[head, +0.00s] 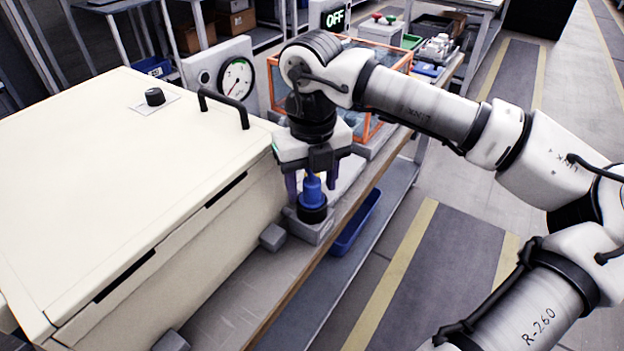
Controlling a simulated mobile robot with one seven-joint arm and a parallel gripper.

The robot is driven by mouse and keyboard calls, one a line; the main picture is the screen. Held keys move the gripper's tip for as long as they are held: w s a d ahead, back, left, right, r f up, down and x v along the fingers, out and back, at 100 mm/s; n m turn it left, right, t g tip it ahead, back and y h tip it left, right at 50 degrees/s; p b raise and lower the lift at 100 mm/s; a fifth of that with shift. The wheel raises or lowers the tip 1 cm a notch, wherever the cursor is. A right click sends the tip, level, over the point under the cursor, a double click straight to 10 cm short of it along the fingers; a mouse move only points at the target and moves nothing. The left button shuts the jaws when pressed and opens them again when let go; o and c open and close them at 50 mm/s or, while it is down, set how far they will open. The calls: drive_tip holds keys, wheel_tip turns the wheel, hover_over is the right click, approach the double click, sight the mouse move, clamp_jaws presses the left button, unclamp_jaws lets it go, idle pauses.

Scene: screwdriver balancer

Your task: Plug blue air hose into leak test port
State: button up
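A blue stepped fitting (312,190) with a yellowish tip stands upright in a black ring (312,214) on a small grey block (311,229), at the bench edge beside the cream cabinet. I cannot tell whether it is the end of the air hose; no hose length shows clearly. My gripper (312,188) points down directly over it. Its two dark purple fingers are spread on either side of the fitting, with gaps visible, so it looks open and around the fitting without gripping it. I cannot make out the leak test port with certainty.
The big cream cabinet (110,170) with a black handle (224,108) fills the left. A gauge panel (236,80) and an orange-framed clear box (375,85) stand behind my gripper. A blue bin (356,222) sits on the lower shelf. The floor at right is open.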

sight(312, 181)
wheel_tip(312, 181, up, 14)
idle(0.6)
drive_tip(key=shift+f, duration=0.1)
